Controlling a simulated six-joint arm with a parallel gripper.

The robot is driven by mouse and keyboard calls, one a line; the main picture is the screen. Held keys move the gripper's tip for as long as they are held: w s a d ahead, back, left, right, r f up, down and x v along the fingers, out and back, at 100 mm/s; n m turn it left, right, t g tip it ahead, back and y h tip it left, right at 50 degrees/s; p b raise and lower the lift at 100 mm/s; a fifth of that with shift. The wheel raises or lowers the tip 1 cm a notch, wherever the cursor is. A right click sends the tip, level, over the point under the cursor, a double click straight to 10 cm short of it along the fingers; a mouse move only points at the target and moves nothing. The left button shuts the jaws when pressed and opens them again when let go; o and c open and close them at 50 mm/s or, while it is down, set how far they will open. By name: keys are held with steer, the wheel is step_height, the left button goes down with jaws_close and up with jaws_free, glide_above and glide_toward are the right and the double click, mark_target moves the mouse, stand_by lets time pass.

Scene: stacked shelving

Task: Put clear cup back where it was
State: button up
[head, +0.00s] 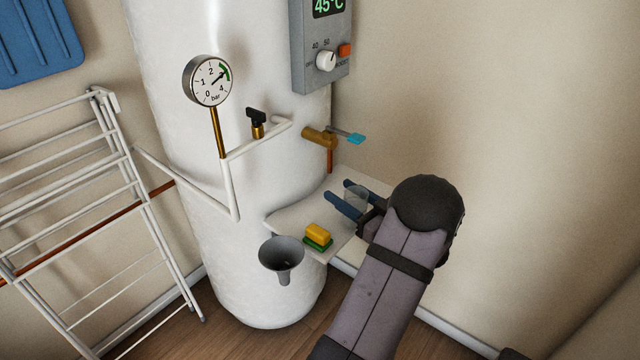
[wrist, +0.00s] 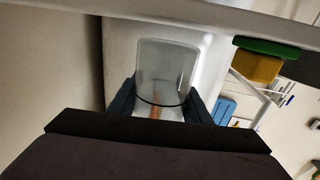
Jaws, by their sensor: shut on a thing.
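The clear cup (head: 356,197) is between the two dark blue fingers of my gripper (head: 338,189), over the small pale shelf (head: 292,217) beside the white tank. In the wrist view the see-through cup (wrist: 165,68) sits between the fingertips (wrist: 162,102), with a finger against each side. The gripper is shut on it. The wrist picture looks upside down, with the shelf (wrist: 215,18) along its top edge. I cannot tell whether the cup touches the shelf. My wrist covers the right part of the shelf in the head view.
A yellow and green sponge (head: 318,236) lies on the shelf, left of the cup. A grey funnel (head: 281,255) hangs at the shelf's front edge. A brass tap with a blue handle (head: 345,134) is above and behind. Bare shelf shows left of the fingers.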

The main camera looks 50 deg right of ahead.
glide_toward(310, 175)
steer(key=shift+w+d+r, duration=0.1)
steer(key=shift+w+r, duration=0.7)
steer(key=shift+w, duration=0.15)
steer(key=shift+w, duration=0.25)
steer(key=w, duration=0.3)
steer(key=shift+w+d, duration=0.3)
steer(key=shift+w, duration=0.05)
steer(key=shift+f+b, duration=0.3)
steer(key=shift+f, duration=0.45)
steer(key=shift+f, duration=0.1)
